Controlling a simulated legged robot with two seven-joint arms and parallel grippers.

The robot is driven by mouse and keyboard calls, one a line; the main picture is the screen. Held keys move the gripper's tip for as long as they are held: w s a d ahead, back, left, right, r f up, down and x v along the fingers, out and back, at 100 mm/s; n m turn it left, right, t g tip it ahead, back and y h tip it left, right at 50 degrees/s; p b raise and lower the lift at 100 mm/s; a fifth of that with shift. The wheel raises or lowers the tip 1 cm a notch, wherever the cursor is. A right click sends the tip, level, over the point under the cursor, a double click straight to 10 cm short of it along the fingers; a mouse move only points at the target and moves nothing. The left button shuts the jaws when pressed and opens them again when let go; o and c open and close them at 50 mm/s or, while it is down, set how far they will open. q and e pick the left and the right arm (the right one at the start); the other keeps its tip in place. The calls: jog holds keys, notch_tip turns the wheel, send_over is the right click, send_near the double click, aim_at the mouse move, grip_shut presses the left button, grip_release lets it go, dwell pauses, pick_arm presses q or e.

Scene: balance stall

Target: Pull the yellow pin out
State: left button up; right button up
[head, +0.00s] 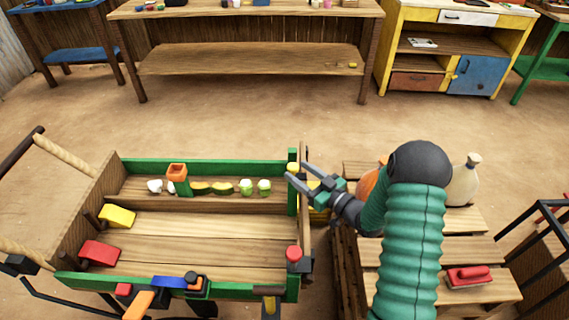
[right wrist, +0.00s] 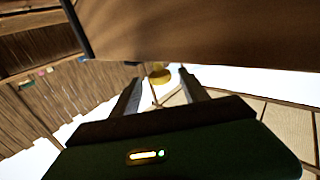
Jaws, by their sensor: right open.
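The yellow pin (head: 293,168) stands at the back right corner of the wooden cart (head: 210,250), its round head on top of the green corner post. My right gripper (head: 297,171) reaches in from the right with its two grey fingers apart, tips at the pin's head. In the right wrist view the yellow pin (right wrist: 159,76) shows between and just beyond the open fingertips (right wrist: 158,80). I cannot tell whether a finger touches it. A red pin (head: 294,254) stands at the front right corner. My left gripper is not in view.
A slatted stand (head: 478,250) at right holds a pale bottle (head: 465,182) and a red brush (head: 469,275).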

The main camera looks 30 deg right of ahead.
aim_at(290, 164)
jog(key=x, duration=0.6)
jog(key=shift+d+b, duration=0.1)
jog(key=shift+b, duration=0.25)
jog(key=shift+w+a+r, duration=0.1)
jog(key=shift+w+a, duration=0.1)
jog(key=shift+a, duration=0.1)
jog(key=shift+d, duration=0.35)
jog(key=c, duration=0.6)
jog(key=shift+a, duration=0.15)
grip_shut()
